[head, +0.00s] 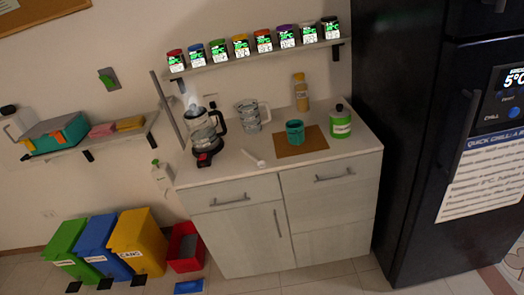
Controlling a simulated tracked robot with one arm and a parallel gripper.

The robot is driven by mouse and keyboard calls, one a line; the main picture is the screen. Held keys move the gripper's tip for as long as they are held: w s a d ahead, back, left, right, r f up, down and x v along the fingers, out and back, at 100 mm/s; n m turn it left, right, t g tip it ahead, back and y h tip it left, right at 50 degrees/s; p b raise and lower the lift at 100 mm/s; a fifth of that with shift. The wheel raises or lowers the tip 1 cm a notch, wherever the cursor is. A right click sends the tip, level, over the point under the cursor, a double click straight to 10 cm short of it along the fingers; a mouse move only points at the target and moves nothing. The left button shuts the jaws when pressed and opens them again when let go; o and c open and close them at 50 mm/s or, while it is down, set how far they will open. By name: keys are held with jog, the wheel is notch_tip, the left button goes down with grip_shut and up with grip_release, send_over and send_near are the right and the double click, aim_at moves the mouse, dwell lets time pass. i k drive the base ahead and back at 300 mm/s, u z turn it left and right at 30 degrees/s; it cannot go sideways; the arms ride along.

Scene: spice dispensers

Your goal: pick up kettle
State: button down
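The kettle (205,132) has a clear body, a dark handle on its right side and a dark base with a red spot. It stands upright at the left end of the counter top (230,177), with what looks like pale steam above it. A clear measuring jug (250,116) stands to the right of it and a little behind. My gripper does not show in the head view, so its state is hidden.
A teal cup (295,132) stands on a brown mat (316,142), with a green bottle (340,122) to the right. A white spoon (254,159) lies in front. A shelf of spice jars (240,46) runs above. A black fridge (405,130) stands right; coloured bins (137,240) stand left.

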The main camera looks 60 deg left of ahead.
aim_at(204, 136)
jog(key=k, duration=1.45)
jog(key=u, duration=1.1)
jog(key=i, duration=1)
jog(key=z, duration=0.15)
